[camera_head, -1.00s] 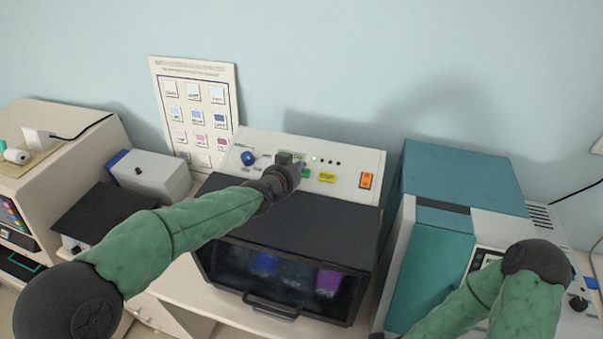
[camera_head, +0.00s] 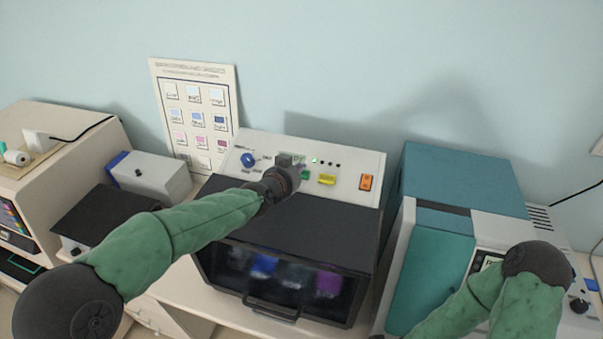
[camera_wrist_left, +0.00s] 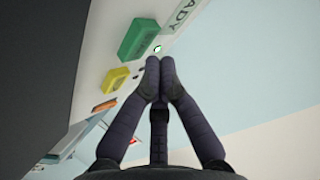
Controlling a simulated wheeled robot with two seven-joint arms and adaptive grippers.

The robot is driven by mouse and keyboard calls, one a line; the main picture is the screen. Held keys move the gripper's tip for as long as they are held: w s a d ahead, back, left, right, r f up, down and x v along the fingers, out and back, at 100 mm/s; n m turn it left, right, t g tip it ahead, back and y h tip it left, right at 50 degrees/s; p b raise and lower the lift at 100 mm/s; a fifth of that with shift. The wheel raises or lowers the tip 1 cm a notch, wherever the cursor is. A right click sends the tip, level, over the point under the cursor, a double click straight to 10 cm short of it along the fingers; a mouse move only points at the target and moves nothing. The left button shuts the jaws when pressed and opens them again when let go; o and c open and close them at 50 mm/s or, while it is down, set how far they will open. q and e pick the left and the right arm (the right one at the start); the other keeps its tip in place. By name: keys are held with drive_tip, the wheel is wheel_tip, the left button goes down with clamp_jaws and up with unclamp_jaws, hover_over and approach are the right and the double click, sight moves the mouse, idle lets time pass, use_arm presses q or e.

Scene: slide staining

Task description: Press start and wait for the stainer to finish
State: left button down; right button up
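The stainer (camera_head: 300,225) stands mid-picture, with a dark front window and a pale sloping control panel on top. The green start button (camera_head: 305,175) is partly hidden by my left gripper (camera_head: 292,166). In the left wrist view its fingertips (camera_wrist_left: 160,62) are together, with nothing between them. There they appear beside the green button (camera_wrist_left: 138,40) and below a small lit green lamp; contact cannot be told. The display (camera_wrist_left: 185,15) shows the letters "ADY". Behind the window are a blue container (camera_head: 264,265) and a purple container (camera_head: 328,281). My right gripper is out of view.
A yellow button (camera_head: 327,179), an orange switch (camera_head: 366,182) and a blue knob (camera_head: 248,160) are also on the panel. A teal machine (camera_head: 430,270) stands at right, partly behind my right arm. A chart (camera_head: 200,120) leans on the wall. Grey boxes stand at left.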

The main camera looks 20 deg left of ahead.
use_arm(q)
drive_tip(key=shift+f, duration=0.2)
drive_tip(key=shift+w+f+b, duration=0.2)
drive_tip(key=shift+f+b, duration=0.05)
drive_tip(key=shift+b, duration=0.05)
